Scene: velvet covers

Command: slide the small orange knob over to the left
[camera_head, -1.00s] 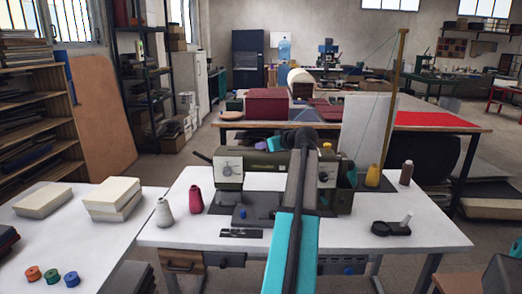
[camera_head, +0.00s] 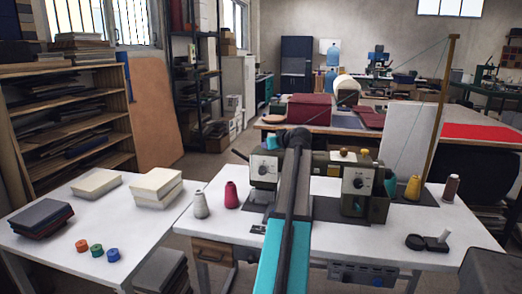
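A small round orange piece (camera_head: 82,245), which looks like the knob, lies on the white table (camera_head: 45,262) at the left. It is at the left end of a short row, beside a green piece (camera_head: 96,250) and a blue piece (camera_head: 112,254). My turquoise and dark arm reaches up the middle of the picture in front of the sewing machine, well to the right of the orange piece. My gripper's fingers do not show. Nothing covers the orange piece.
Dark stacked books or swatches (camera_head: 40,218) lie left of the row, with pale blocks (camera_head: 157,185) behind. A second white table (camera_head: 375,245) holds the sewing machine (camera_head: 357,185), thread cones and a black clamp-like item (camera_head: 428,242). Bare tabletop surrounds the row.

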